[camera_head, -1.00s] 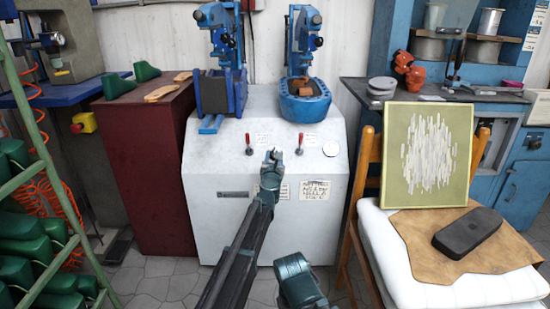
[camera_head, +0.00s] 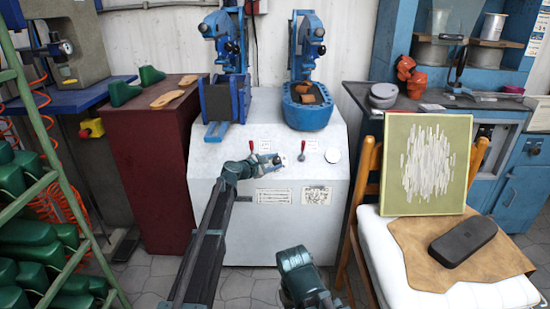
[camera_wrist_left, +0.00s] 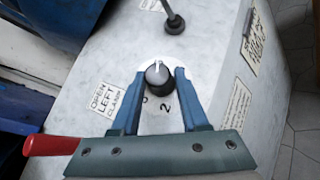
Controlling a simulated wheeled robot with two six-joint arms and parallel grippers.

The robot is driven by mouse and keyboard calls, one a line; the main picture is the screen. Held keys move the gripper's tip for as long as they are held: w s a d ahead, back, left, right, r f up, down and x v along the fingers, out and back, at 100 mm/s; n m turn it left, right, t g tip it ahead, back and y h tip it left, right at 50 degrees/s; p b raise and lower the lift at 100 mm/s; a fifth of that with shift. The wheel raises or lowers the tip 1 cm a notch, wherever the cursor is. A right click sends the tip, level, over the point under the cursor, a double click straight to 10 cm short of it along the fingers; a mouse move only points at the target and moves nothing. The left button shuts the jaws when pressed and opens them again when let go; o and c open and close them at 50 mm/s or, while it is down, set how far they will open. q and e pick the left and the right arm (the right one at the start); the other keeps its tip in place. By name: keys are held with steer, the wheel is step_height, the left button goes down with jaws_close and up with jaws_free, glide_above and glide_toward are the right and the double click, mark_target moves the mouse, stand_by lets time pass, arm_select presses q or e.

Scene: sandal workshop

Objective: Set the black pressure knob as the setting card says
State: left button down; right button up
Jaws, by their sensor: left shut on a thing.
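The black pressure knob (camera_wrist_left: 157,76), with a grey top and a pale pointer mark, sits on a round white dial on the press's sloped panel. In the left wrist view the mark points toward the top of the picture. A 2 and another, unclear figure show on the dial. My left gripper (camera_wrist_left: 160,74) is shut on the knob, one blue finger on each side. In the head view my left gripper (camera_head: 280,160) hides the knob. A handwritten card (camera_head: 316,195) is on the white front; its writing is too small to read.
Red-handled levers (camera_head: 302,150) stand close by the knob, and a red handle (camera_wrist_left: 50,146) shows beside my gripper in the wrist view. Two blue clamps stand on the press. A chair with a cushion (camera_head: 385,290) is at right, a green rack at left.

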arm_select(q)
steer(key=m+g+p, duration=0.3)
steer(key=shift+w+a+r+m, duration=0.1)
steer(key=shift+w+r+m, duration=0.2)
steer(key=shift+r+m, duration=0.1)
steer(key=shift+f+m+g+p, duration=0.1)
steer(key=shift+m+g+p, duration=0.45)
steer(key=shift+m, duration=0.15)
steer(key=shift+c, duration=2.2)
jaws_free()
steer(key=shift+f, duration=0.1)
steer(key=shift+s, duration=0.1)
